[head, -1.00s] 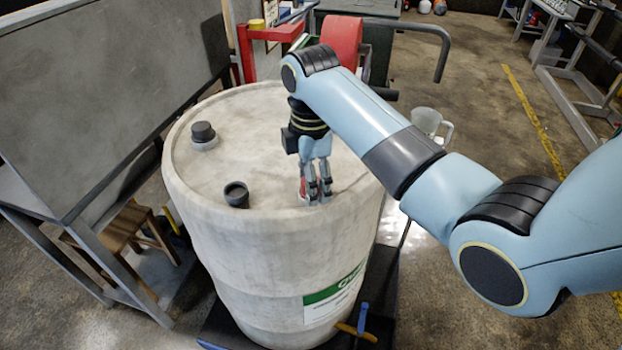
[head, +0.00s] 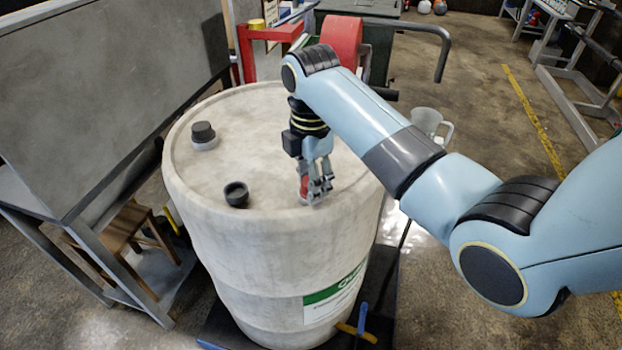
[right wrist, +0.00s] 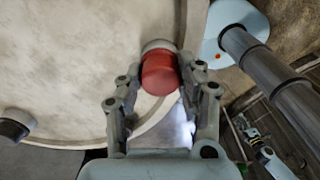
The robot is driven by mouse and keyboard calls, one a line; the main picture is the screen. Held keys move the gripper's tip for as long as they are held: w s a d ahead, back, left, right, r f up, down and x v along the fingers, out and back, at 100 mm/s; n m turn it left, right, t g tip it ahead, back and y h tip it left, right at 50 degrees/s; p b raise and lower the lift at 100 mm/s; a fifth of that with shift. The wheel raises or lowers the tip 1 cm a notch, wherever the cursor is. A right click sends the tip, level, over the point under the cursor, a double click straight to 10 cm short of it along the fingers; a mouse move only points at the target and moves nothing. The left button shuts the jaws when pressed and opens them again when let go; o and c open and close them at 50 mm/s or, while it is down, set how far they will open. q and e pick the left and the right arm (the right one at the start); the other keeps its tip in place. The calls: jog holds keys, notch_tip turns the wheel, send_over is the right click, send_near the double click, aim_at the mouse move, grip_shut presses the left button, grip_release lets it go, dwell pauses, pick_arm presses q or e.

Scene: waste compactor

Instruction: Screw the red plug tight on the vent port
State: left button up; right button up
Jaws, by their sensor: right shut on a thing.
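The red plug (head: 304,186) sits on the near right part of the top of a pale drum (head: 245,125). In the right wrist view the plug (right wrist: 160,75) stands on a whitish port collar (right wrist: 158,45). My right gripper (head: 316,195) comes down from above and is shut on the plug, with a finger on each side of it. The fingers hide part of the plug in the head view. How closely the plug meets the port cannot be told.
A grey panelled stand (head: 100,90) is left of the drum. A clear jug (head: 427,122) is behind my right arm.

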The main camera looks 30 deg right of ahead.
grip_shut()
jog(key=m, duration=0.6)
jog(key=shift+m, duration=0.3)
jog(key=o, duration=1)
grip_release()
jog(key=shift+r, duration=0.1)
jog(key=shift+c, duration=0.4)
jog(key=shift+r, duration=3.4)
jog(key=shift+s+f, duration=0.1)
